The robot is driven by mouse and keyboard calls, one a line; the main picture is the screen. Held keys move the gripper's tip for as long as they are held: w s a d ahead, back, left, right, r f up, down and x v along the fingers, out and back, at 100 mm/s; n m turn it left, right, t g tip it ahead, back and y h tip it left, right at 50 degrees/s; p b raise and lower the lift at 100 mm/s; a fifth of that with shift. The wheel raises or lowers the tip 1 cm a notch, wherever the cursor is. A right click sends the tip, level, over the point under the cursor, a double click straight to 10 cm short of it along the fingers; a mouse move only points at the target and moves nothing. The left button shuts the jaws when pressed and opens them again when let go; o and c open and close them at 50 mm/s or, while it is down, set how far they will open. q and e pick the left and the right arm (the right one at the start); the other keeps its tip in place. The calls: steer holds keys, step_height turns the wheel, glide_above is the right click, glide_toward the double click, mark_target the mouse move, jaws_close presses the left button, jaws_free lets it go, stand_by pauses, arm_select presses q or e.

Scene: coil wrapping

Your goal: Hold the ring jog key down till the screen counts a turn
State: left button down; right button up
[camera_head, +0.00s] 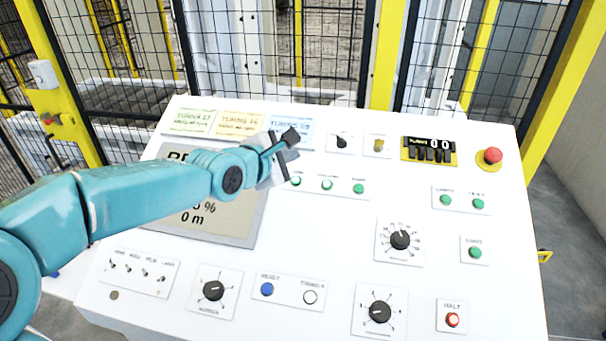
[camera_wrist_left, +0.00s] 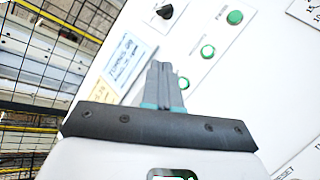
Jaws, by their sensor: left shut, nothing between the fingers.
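My left gripper (camera_head: 292,136) is at the end of my teal arm, above the upper middle of the white control panel. Its two fingers are shut together with nothing between them, as the left wrist view (camera_wrist_left: 160,70) shows. Just below it is a row of three green keys: a left one (camera_head: 295,181), a middle one (camera_head: 327,184) and a right one (camera_head: 358,188). Their labels are too small to read surely, so I cannot tell which is the ring jog key. The grey screen (camera_head: 250,222) shows "0 m" and is partly hidden by my arm. My right gripper is out of view.
Paper cards (camera_head: 188,121) lie along the panel's top left. Knobs (camera_head: 400,239), switches and other keys fill the front. Yellow-framed fencing (camera_head: 387,55) stands behind.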

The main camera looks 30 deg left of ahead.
arm_select(q)
steer(key=b, duration=0.2)
glide_above(296, 181)
steer(key=s, duration=0.4)
steer(key=f, duration=0.5)
steer(key=shift+w+d+f, duration=0.25)
steer(key=shift+d+f, duration=0.05)
steer(key=shift+w+a+f, duration=0.2)
steer(key=shift+w+f, duration=0.05)
steer(key=shift+f, duration=0.4)
steer(key=shift+w+f+b, duration=0.3)
steer(key=shift+f, duration=0.15)
steer(key=shift+s, duration=0.1)
